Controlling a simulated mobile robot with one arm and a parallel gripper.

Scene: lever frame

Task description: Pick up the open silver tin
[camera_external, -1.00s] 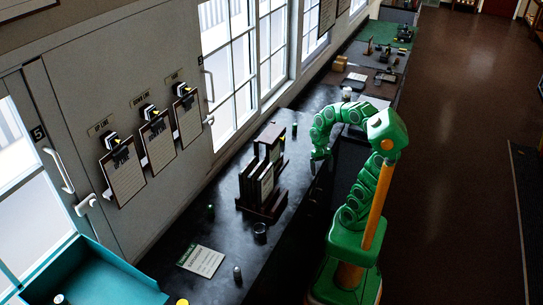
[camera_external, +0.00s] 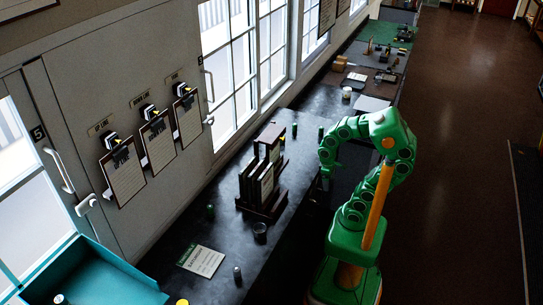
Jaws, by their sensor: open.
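An open, dark grey-silver tin (camera_external: 260,231) stands upright on the black counter (camera_external: 225,228), just in front of the wooden rack. A smaller silver cylinder (camera_external: 237,273) stands nearer the camera by the counter edge; I cannot tell whether it is open. My gripper (camera_external: 326,182) hangs from my green arm, pointing down near the counter's right edge, to the right of and beyond the dark tin. It is open and apart from both; its fingertips are small and dark here.
A wooden rack of dark upright slabs (camera_external: 262,180) stands between the wall and my gripper. A printed card (camera_external: 201,260) lies flat on the counter. Small green cylinders (camera_external: 211,210) stand around the rack. A teal tray (camera_external: 85,270) is at bottom left.

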